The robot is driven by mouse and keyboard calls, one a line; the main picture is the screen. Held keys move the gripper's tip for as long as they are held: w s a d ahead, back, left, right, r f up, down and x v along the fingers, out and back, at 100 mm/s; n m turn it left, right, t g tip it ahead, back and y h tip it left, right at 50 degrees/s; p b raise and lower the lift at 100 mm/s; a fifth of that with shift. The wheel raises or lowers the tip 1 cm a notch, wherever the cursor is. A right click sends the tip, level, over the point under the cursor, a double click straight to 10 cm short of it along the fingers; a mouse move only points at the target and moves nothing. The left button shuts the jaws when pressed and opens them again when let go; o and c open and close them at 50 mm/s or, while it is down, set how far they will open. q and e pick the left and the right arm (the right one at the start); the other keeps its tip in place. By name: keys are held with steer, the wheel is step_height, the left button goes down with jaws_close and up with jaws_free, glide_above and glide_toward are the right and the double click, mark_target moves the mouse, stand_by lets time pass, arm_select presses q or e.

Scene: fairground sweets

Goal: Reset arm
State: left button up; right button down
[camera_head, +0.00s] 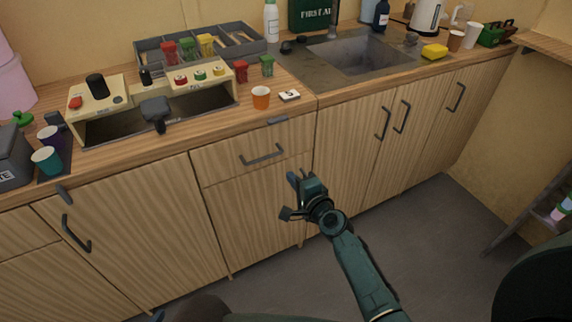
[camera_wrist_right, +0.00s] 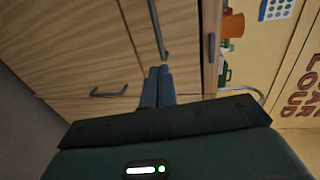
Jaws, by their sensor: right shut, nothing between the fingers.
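My right gripper (camera_head: 298,180) is in the middle of the head view, in front of the wooden cabinet fronts and below the counter edge. In the right wrist view its two blue-grey fingers (camera_wrist_right: 157,86) lie together, shut with nothing between them. A cabinet handle (camera_wrist_right: 158,30) shows just beyond the fingertips in that view; I cannot tell how far away it is. My right arm reaches in from the lower right of the head view. My left gripper is not in view.
The wooden counter holds a cream machine (camera_head: 150,95), a grey divided tray (camera_head: 230,38), an orange cup (camera_head: 261,97) and a sink (camera_head: 360,55). A drawer handle (camera_head: 262,155) sticks out left of my right gripper. The grey floor (camera_head: 420,230) is open at the right.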

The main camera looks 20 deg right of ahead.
steer(key=s+a+f+n+g, duration=0.1)
steer(key=s+n+g, duration=0.1)
steer(key=s+n, duration=0.7)
steer(key=s+a+f+n+g+p, duration=0.1)
steer(key=s+n, duration=0.8)
steer(key=s, duration=0.9)
steer(key=shift+a+f+n+g, duration=0.35)
steer(key=shift+f+g, duration=0.3)
steer(key=shift+g, duration=0.25)
steer(key=shift+s, duration=0.1)
